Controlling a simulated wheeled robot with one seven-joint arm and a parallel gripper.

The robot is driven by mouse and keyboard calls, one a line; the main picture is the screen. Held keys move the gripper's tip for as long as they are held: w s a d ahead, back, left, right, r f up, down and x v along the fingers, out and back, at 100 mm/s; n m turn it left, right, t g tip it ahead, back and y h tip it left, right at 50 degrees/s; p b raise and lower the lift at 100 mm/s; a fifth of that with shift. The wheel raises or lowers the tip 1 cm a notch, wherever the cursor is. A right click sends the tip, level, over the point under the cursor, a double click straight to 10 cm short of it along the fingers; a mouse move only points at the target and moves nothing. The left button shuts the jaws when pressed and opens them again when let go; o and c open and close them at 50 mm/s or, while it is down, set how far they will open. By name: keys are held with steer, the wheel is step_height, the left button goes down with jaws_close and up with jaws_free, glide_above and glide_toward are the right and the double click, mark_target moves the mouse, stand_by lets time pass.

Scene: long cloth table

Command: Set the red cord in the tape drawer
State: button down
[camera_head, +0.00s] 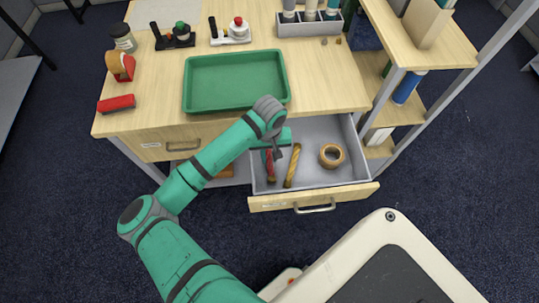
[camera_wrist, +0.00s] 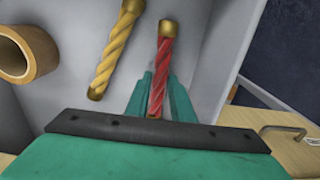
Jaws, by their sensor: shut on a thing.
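The red cord (camera_wrist: 162,65), a short twisted piece with a gold end, is between my gripper's fingers in the wrist view. My gripper (camera_wrist: 157,95) is shut on it. In the head view the red cord (camera_head: 270,168) shows below my gripper (camera_head: 271,158), inside the outline of the open tape drawer (camera_head: 325,183) at its left side. Whether the cord touches the drawer floor I cannot tell. A gold twisted cord (camera_head: 292,166) lies in the drawer just to the right, and it also shows in the wrist view (camera_wrist: 117,48).
A tape roll (camera_head: 331,156) lies in the drawer's right half. A green tray (camera_head: 235,82) stands on the table above. A closed drawer (camera_head: 160,145) is to the left. A shelf unit (camera_head: 410,85) stands at the right.

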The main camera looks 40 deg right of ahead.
mark_target(270, 158)
steer(key=c, duration=1.5)
jaws_free()
steer(key=shift+f, duration=0.1)
steer(key=shift+c, duration=0.2)
step_height(270, 158, up, 12)
